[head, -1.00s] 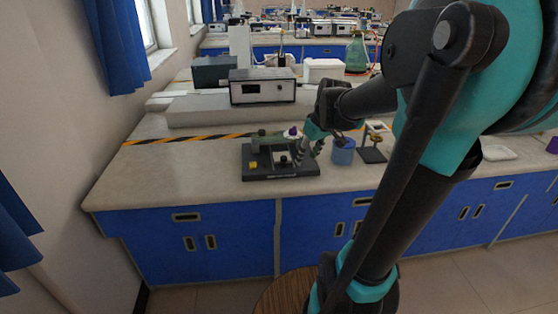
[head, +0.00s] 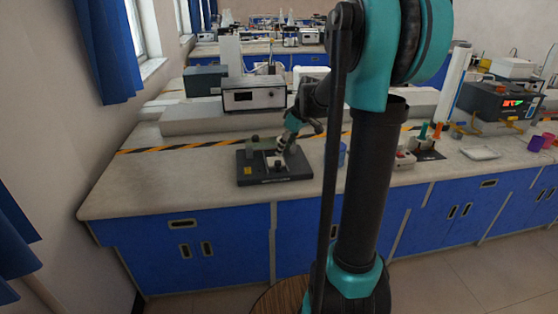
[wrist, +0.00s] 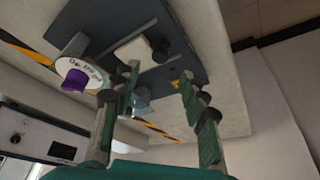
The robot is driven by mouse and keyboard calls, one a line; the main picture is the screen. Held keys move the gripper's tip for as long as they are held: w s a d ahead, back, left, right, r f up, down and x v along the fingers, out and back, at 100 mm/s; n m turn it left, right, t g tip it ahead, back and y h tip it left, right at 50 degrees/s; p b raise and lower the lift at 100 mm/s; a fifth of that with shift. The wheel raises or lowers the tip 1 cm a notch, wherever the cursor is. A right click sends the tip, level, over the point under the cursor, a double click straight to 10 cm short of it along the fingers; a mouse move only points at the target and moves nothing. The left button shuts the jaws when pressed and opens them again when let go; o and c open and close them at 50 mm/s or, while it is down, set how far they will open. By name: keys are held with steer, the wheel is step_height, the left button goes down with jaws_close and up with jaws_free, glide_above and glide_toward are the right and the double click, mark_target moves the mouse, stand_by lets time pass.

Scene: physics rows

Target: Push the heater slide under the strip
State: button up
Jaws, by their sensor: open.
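A dark flat base plate (head: 252,181) lies on the bench, with fittings on top and a yellow label. In the wrist view the plate (wrist: 190,35) carries a pale block (wrist: 133,49) and a black knob (wrist: 159,47), apparently the heater slide, beside a thin rail. My gripper (head: 281,150) is low over the plate. In the wrist view my gripper (wrist: 158,74) has its two fingers apart with nothing held between them. A purple knob on a white dial (wrist: 82,75) is left of the fingers. I cannot clearly make out the strip.
A grey box with a display (head: 254,95) stands behind the plate. A blue cup (head: 342,155) is to the right, partly hidden by my arm. Black-yellow tape (head: 180,146) crosses the bench. The bench left of the plate is clear.

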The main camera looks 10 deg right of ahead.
mark_target(278, 161)
steer(key=x, duration=0.7)
steer(key=shift+c, duration=0.3)
jaws_close()
